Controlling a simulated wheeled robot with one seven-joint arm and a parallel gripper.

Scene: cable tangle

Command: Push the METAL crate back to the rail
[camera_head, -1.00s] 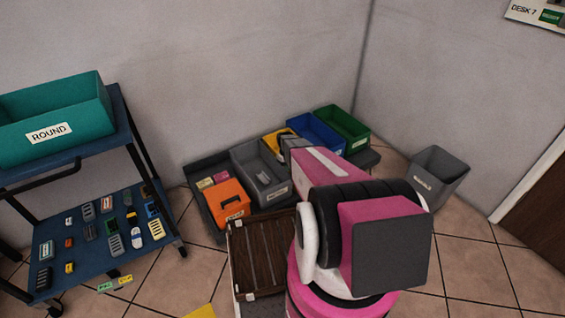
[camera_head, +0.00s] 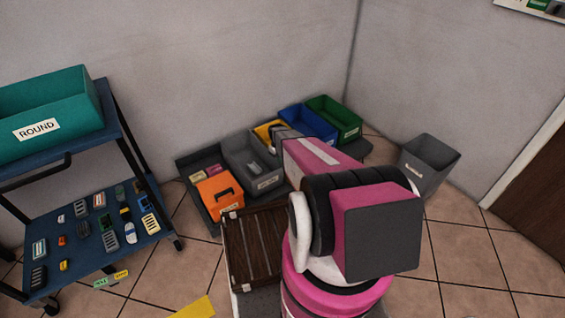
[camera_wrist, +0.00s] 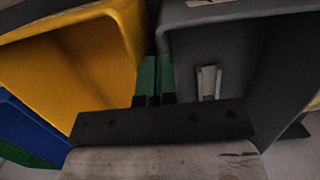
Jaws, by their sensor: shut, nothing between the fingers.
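A channel-shaped metal piece lies inside. In the wrist view the grey crate (camera_wrist: 235,20) fills the right side, with the metal piece (camera_wrist: 208,82) in it. My gripper (camera_wrist: 155,75) is shut and empty, its green fingertips at the gap between the grey and yellow crates. I cannot tell whether they touch a wall. In the head view my arm mostly hides the gripper. The rail is not clearly seen.
The yellow crate (camera_wrist: 95,60) is close left of my fingers. Blue (camera_head: 305,125) and green (camera_head: 335,118) crates stand to the right in the row. A slatted brown box (camera_head: 252,250) stands in front. A grey bin (camera_head: 430,165) stands right.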

